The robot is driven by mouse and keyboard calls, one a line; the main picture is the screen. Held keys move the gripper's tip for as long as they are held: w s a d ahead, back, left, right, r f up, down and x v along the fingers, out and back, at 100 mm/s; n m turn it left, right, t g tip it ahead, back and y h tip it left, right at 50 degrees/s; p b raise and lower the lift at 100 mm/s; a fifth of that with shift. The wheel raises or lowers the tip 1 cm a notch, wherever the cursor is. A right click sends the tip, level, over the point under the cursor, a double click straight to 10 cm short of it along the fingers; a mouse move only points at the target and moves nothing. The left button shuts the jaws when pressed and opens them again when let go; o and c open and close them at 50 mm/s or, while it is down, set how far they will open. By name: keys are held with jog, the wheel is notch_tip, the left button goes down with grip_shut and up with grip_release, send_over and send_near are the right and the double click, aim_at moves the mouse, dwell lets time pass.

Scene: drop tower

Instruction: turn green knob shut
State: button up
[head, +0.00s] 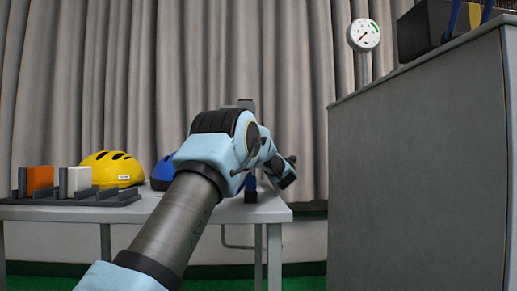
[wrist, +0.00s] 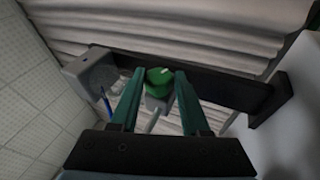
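The green knob (wrist: 158,76) shows in the wrist view, with a small white mark on its top. It sits on a light grey body with a white stem below it. My gripper (wrist: 160,74) is open, with one teal finger on each side of the knob at the fingertips. I cannot tell whether either finger touches the knob. In the head view my own arm covers the middle, and the knob is not visible there.
A dark bar (wrist: 215,82) runs behind the knob, with a grey box (wrist: 90,70) at its left end. In the head view a grey cabinet (head: 420,180) stands right, a dial gauge (head: 363,35) behind it. A table (head: 60,212) holds a yellow helmet (head: 112,170) and blue helmet (head: 161,174).

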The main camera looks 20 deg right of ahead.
jog(key=o, duration=0.4)
jog(key=shift+o, duration=0.2)
jog(key=v, duration=1.1)
